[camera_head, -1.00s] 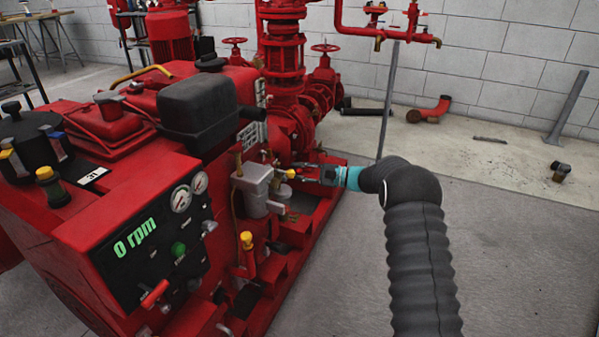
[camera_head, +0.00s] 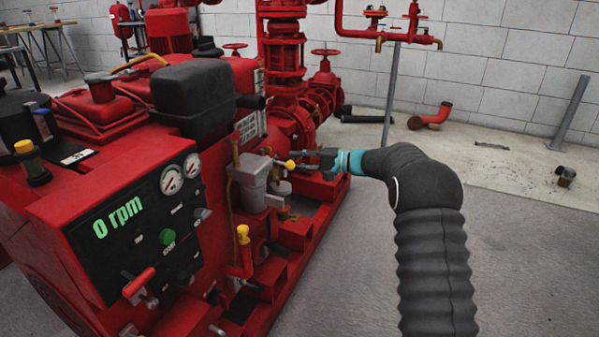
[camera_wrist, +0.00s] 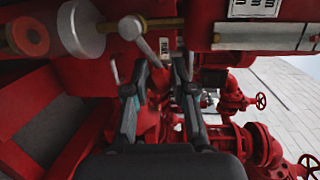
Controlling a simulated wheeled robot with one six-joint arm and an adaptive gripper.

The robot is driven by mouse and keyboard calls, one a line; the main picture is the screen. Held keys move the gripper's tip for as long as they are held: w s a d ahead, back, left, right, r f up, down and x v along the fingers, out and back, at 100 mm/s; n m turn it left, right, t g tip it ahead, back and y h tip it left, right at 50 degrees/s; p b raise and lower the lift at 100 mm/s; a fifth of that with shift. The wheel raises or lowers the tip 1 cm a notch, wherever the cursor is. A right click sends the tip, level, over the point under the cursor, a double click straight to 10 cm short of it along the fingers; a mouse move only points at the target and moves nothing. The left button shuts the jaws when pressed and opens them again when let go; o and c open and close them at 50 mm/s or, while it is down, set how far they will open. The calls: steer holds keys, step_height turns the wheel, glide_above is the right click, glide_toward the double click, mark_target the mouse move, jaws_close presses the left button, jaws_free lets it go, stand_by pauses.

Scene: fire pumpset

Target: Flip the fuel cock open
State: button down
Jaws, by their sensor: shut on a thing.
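The fuel cock's lever with its yellow knob (camera_head: 290,164) sticks out beside the grey filter bowl (camera_head: 254,182) on the side of the red engine. My gripper (camera_head: 304,161) reaches in from the right, with its fingertips right by the knob. In the wrist view, my gripper (camera_wrist: 160,66) has its two dark fingers pointing up the picture, shut on the lever. The lever (camera_wrist: 144,42) runs down from a round knob toward the fingertips. The exact contact is small and dark, so I cannot tell how far the lever is turned.
The control panel (camera_head: 150,225) reads 0 rpm. Another yellow-knobbed handle (camera_head: 243,236) stands low beside the bowl. Red pipes and handwheel valves (camera_head: 326,75) rise behind. A grey post (camera_head: 388,98) stands behind my arm.

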mark_target(281, 158)
steer(key=n, duration=0.1)
steer(key=s+r+n, duration=0.1)
steer(key=shift+a+r+n+h, duration=0.1)
steer(key=shift+a+n+h, duration=0.05)
steer(key=shift+n+h, duration=0.15)
steer(key=n, duration=0.1)
steer(key=s+r+n+t, duration=0.1)
steer(key=n, duration=0.1)
steer(key=s+a+n, duration=0.1)
steer(key=n, duration=0.1)
steer(key=shift+s+r+t+h, duration=0.1)
steer(key=shift+r+t+h, duration=0.05)
steer(key=shift+t+h, duration=0.2)
steer(key=shift+s+a+n+t+h, duration=0.1)
steer(key=shift+s+n+t+h, duration=0.15)
steer(key=shift+n, duration=0.3)
steer(key=shift+s+a+n+t, duration=0.1)
steer(key=shift+s+n, duration=0.2)
steer(key=shift+n, duration=0.25)
steer(key=c, duration=0.9)
jaws_free()
steer(key=shift+s+a, duration=0.1)
steer(key=shift+c, duration=0.2)
steer(key=shift+d+r, duration=0.1)
steer(key=shift+d, duration=0.15)
